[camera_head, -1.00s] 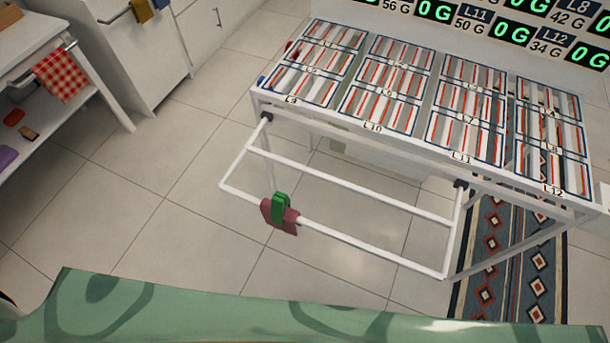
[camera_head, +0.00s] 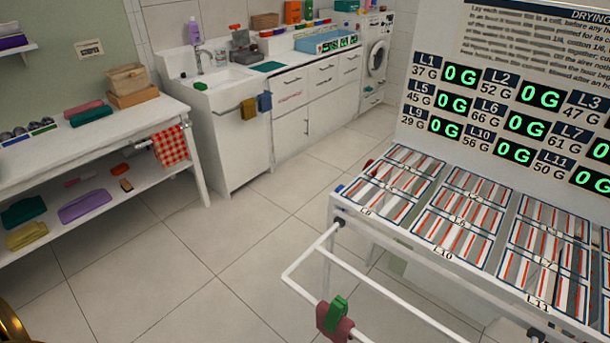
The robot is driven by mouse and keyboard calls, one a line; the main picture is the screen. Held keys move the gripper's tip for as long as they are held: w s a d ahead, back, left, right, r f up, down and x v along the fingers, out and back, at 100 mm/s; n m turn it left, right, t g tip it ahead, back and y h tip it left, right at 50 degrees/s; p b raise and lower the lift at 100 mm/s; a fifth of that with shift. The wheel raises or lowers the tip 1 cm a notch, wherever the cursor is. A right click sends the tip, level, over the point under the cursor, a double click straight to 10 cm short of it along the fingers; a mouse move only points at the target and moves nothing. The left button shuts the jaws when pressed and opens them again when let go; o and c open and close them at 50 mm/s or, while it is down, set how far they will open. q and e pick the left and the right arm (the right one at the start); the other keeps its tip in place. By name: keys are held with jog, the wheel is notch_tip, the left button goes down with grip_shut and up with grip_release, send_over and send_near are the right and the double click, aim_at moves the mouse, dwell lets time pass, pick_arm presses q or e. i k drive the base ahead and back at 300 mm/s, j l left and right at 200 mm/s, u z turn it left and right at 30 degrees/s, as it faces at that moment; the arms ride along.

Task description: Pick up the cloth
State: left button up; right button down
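Several cloths are in view, and I cannot tell which one the task means. A maroon cloth (camera_head: 322,318) hangs on the white front rail of the drying rack, with a green clip (camera_head: 337,311) on it. A red-and-white checked cloth (camera_head: 171,147) hangs from a bar at the end of the left bench. Neither gripper shows. A small gold curved part at the lower left corner is cut off and I cannot identify it.
The drying rack (camera_head: 340,210) with labelled slatted panels fills the right, below a display board (camera_head: 490,80). The left bench (camera_head: 180,110) holds folded cloths, including a purple one (camera_head: 84,207), on its lower shelf. Tiled floor (camera_head: 220,240) between them is clear.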

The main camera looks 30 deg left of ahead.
aim_at(248, 112)
jog(key=j, duration=0.7)
jog(key=i+j, duration=0.15)
jog(key=j, duration=1.2)
jog(key=i+j, duration=0.2)
jog(key=j, duration=0.2)
jog(key=i+j, duration=0.25)
jog(key=j, duration=0.15)
jog(key=i+j, duration=0.2)
jog(key=j, duration=0.25)
jog(key=i+j+u, duration=0.1)
jog(key=j, duration=0.3)
jog(key=i, duration=0.1)
